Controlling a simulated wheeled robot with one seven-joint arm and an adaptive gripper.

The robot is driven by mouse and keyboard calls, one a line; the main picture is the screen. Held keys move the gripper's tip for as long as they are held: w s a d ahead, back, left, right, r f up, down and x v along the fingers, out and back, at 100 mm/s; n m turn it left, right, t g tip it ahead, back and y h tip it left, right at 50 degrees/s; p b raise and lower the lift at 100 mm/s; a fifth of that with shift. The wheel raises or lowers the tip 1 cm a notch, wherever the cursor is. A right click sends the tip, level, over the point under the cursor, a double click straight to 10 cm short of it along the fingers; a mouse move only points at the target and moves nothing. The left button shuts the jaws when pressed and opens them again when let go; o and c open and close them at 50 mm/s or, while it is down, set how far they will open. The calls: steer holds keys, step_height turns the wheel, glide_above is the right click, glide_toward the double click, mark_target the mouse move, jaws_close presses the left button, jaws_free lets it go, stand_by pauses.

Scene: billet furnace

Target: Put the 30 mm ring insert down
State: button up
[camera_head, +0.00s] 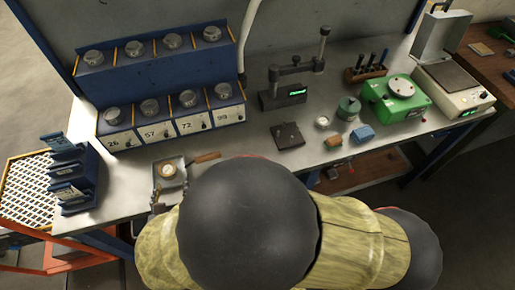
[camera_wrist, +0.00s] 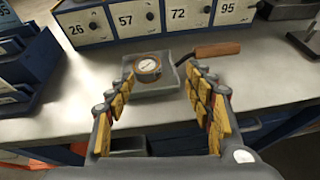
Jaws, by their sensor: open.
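A round brass-coloured piece with a pale face (camera_wrist: 147,66) sits on a small grey metal tray (camera_wrist: 160,87) on the bench; it also shows in the head view (camera_head: 167,170). It may be the 30 mm ring insert, but I cannot read a size on it. My gripper (camera_wrist: 160,74) is open and empty in the wrist view, its yellow-padded fingers apart on either side of the tray's near part. The round piece lies just beyond the fingertips, nearer the left one. In the head view my arm hides most of the gripper.
A wooden-handled tool (camera_wrist: 215,50) lies right of the tray. Numbered bins (camera_head: 170,128) stand behind, a blue rack (camera_head: 72,172) at left. A dark plate (camera_head: 288,136), small parts and a green device (camera_head: 395,97) stand to the right. Bare bench shows around the tray.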

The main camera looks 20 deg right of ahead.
steer(key=d+r+m+g+h, duration=0.25)
steer(key=d+r+m, duration=0.25)
steer(key=d+m, duration=0.45)
steer(key=d+r+m+g+h, duration=0.2)
steer(key=d+r+m+g, duration=0.3)
steer(key=d, duration=0.8)
steer(key=s+d+r+m+y, duration=0.6)
steer(key=s+r+m, duration=0.4)
steer(key=m, duration=0.9)
steer(key=shift+s+d+r, duration=0.25)
steer(key=shift+s+d, duration=0.2)
steer(key=shift+s, duration=0.05)
steer(key=shift+y, duration=0.25)
